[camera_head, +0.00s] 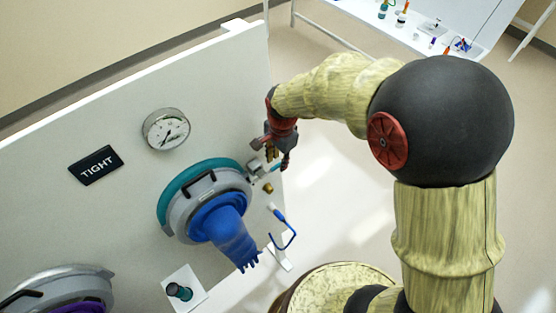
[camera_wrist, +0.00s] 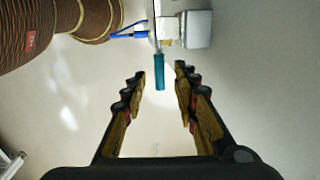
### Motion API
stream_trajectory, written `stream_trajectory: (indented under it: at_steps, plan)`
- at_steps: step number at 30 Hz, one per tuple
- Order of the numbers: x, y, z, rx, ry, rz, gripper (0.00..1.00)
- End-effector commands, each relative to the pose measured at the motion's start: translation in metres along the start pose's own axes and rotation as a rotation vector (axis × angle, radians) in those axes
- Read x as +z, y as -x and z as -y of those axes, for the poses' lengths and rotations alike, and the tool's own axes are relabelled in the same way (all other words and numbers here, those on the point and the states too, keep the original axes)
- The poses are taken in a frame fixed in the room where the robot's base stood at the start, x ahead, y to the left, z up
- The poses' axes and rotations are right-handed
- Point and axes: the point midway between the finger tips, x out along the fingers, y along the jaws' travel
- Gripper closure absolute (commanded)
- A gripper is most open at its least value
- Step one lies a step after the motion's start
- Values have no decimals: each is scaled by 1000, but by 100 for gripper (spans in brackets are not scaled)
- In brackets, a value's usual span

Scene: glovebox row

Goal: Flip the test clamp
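The test clamp shows in the wrist view as a pale metal block (camera_wrist: 197,29) with a teal-gripped lever (camera_wrist: 159,72) pointing toward my gripper. In the head view, its metal body (camera_head: 254,168) sits at the panel's right edge, beside the glove port, partly behind my gripper. My gripper (camera_wrist: 160,80) is open, with a fingertip on either side of the teal grip and visible gaps on both sides. I cannot tell how deep the grip lies between the fingers. In the head view my gripper (camera_head: 280,143) is close to the clamp.
The white panel (camera_head: 120,120) carries a round gauge (camera_head: 166,129), a "TIGHT" sign (camera_head: 96,165) and a teal-ringed port with a blue glove (camera_head: 228,232). A bench with small items (camera_head: 455,30) stands behind.

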Motion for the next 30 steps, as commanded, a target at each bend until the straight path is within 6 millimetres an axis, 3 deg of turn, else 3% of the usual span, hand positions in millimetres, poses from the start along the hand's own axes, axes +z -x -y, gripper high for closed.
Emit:
stream_trajectory:
  at_steps: [4, 13, 30]
  plan:
    - [0, -11, 0, 1, 0, 0, 71]
    - [0, -13, 0, 0, 1, 0, 71]
    - [0, -13, 0, -1, 1, 0, 100]
